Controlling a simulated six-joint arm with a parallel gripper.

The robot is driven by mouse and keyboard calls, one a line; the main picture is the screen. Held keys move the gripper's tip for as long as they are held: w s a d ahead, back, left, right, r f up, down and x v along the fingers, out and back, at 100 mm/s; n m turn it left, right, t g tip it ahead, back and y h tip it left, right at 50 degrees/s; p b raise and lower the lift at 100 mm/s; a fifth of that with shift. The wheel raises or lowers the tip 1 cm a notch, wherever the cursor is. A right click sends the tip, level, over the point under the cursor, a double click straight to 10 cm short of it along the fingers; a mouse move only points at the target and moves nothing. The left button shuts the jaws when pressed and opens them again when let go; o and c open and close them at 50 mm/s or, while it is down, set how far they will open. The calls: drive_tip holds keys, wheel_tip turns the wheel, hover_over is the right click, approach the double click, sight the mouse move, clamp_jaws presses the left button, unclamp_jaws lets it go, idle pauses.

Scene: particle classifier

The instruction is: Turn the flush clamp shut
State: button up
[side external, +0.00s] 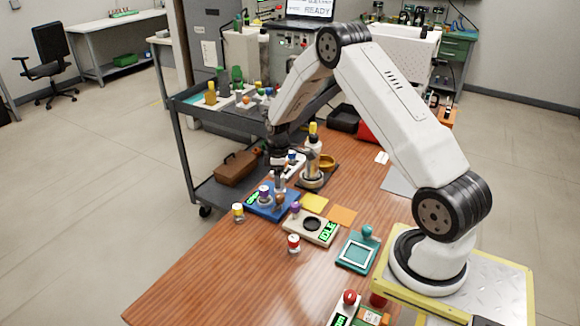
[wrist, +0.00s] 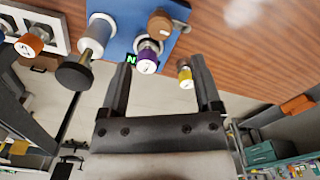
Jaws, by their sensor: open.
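A blue station (side external: 262,210) stands at the far left part of the wooden table; its blue base also shows in the wrist view (wrist: 120,30). On it are a purple-capped vial (wrist: 147,62), a brown round knob (wrist: 160,24) with a grey tab, and a white cylinder with a black end (wrist: 75,72). No label marks the flush clamp; the brown knob may be it, but I cannot tell its turn position. My gripper (wrist: 163,62) is open and empty, with the purple cap showing between its fingers. In the side view my wrist hangs just above the station and partly hides it.
A yellow-capped vial (side external: 238,211) and a red-capped vial (side external: 294,243) stand near the station. A beige device (side external: 310,228) reading IDLE is to its right. A pump bottle (side external: 313,165) stands close behind. The table's front left is clear.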

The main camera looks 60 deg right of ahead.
sight(279, 195)
drive_tip(key=shift+f, duration=0.15)
drive_tip(key=shift+f, duration=3.8)
clamp_jaws()
